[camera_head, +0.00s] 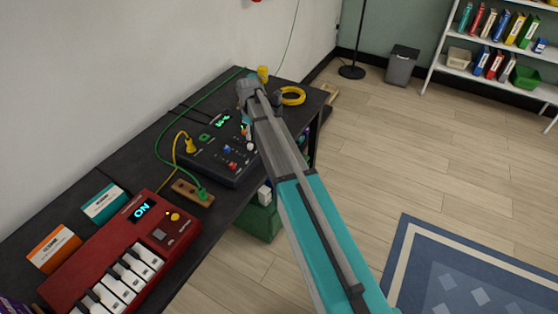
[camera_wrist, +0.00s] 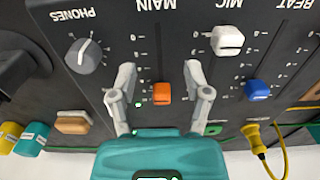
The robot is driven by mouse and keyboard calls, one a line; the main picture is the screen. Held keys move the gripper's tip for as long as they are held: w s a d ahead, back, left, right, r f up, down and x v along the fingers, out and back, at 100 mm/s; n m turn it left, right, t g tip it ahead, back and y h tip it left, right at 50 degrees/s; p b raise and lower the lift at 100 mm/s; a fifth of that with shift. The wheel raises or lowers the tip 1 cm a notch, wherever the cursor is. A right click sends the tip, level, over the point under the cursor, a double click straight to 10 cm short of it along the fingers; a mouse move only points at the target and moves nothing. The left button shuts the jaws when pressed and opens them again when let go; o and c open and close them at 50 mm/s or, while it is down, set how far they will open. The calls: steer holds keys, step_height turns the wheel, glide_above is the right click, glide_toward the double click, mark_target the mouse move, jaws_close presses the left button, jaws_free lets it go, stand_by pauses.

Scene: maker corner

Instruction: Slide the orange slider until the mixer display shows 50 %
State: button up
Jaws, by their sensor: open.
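The orange slider (camera_wrist: 162,93) sits in its track on the mixer, under the upside-down label MAIN, in the wrist view. My gripper (camera_wrist: 160,68) is open, with one grey finger on each side of the slider. A gap shows between the slider and each finger. The dark mixer (camera_head: 228,173) stands on the black table in the head view. Its display (camera_head: 222,119) glows green, but the digits are too small to read.
On the mixer are a white slider (camera_wrist: 228,40), a blue slider (camera_wrist: 258,90) and a grey knob (camera_wrist: 84,55). A yellow plug (camera_head: 189,146) with a cable is beside them. A red keyboard (camera_head: 110,268) stands at the near left; a yellow cable ring (camera_head: 301,97) lies behind.

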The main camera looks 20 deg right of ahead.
steer(key=shift+r+p, duration=6.3)
steer(key=shift+r, duration=0.4)
steer(key=s+d+f+m+b, duration=0.1)
steer(key=s+m, duration=0.3)
steer(key=s, duration=0.9)
steer(key=s+d+f+m+b, duration=0.2)
steer(key=s+f+m+b, duration=0.1)
steer(key=s, duration=1)
steer(key=shift+s+m, duration=0.25)
steer(key=shift+m, duration=0.55)
steer(key=shift+s, duration=0.65)
